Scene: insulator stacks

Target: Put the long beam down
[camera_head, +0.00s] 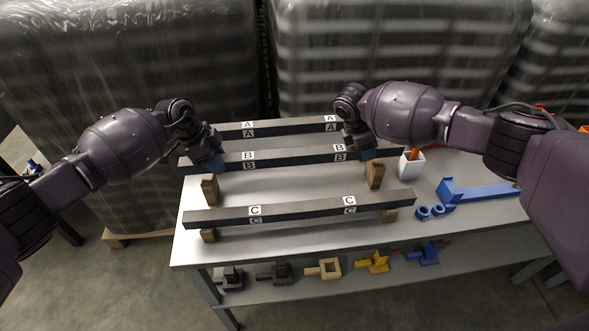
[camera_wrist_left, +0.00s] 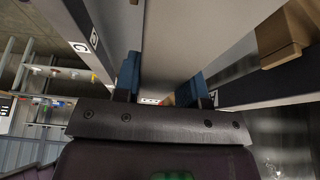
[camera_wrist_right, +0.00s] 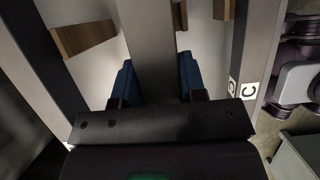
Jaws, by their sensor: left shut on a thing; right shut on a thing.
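The long beam held by both grippers is the dark beam marked B (camera_head: 295,158), level across the table in the head view. My left gripper (camera_head: 211,162) is shut on it near its left end. My right gripper (camera_head: 366,154) is shut on it near its right end. The beam also runs between the blue fingers in the right wrist view (camera_wrist_right: 150,50). A wooden block (camera_head: 210,188) shows just in front of its left part, and another (camera_head: 375,175) in front of its right part. I cannot tell whether the beam touches any support.
A beam marked C (camera_head: 300,207) rests on wooden blocks at the front. A beam marked A (camera_head: 285,127) lies behind. A white cup (camera_head: 411,163), blue rings (camera_head: 430,211) and a blue tool (camera_head: 480,192) are at right. Several small parts fill the lower shelf (camera_head: 320,288).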

